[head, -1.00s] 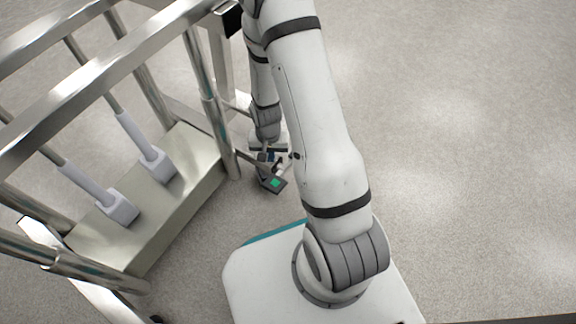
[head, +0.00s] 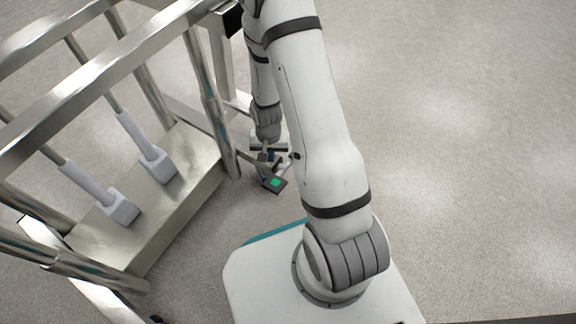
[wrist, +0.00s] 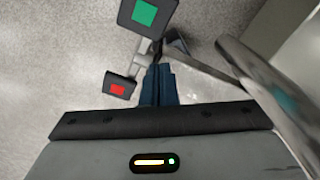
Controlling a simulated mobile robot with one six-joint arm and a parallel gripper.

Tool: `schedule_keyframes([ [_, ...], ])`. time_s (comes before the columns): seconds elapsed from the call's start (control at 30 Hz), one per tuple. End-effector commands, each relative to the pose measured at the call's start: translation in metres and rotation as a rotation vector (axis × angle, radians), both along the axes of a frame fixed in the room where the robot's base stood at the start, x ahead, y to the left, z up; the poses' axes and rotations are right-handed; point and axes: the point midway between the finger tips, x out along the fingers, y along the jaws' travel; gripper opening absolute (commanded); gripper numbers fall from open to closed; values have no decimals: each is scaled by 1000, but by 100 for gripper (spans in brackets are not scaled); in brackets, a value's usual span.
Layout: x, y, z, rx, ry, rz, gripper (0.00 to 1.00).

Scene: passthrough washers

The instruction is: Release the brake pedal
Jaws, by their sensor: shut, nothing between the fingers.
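A pedal with two dark pads sits low by the metal frame's leg. The pad with a green square (wrist: 145,13) is at the top of the wrist view, and it also shows near the floor in the head view (head: 275,183). The pad with a red square (wrist: 119,88) is left of my gripper in the wrist view. A grey lever arm joins the pads. My gripper (wrist: 158,70) is shut and empty, its dark blue fingers together, pointing at the lever between the pads. Whether the fingertips touch it I cannot tell. In the head view my arm partly hides the pedal.
A metal-railed frame (head: 210,95) stands at left, with a metal base (head: 150,215) under two grey-white capped rods (head: 118,208). A frame post (wrist: 260,75) runs close at right in the wrist view. The speckled floor (head: 470,150) at right is clear.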

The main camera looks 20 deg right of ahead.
Motion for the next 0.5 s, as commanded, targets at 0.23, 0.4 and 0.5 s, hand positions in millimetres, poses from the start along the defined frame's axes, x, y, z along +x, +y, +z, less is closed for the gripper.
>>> schedule_keyframes([
  [0.23, 0, 0, 0, 0, 0, -1, 0],
  [0.4, 0, 0, -2, 0, 0, -1, 0],
  [0.5, 0, 0, -3, 0, 0, -1, 0],
])
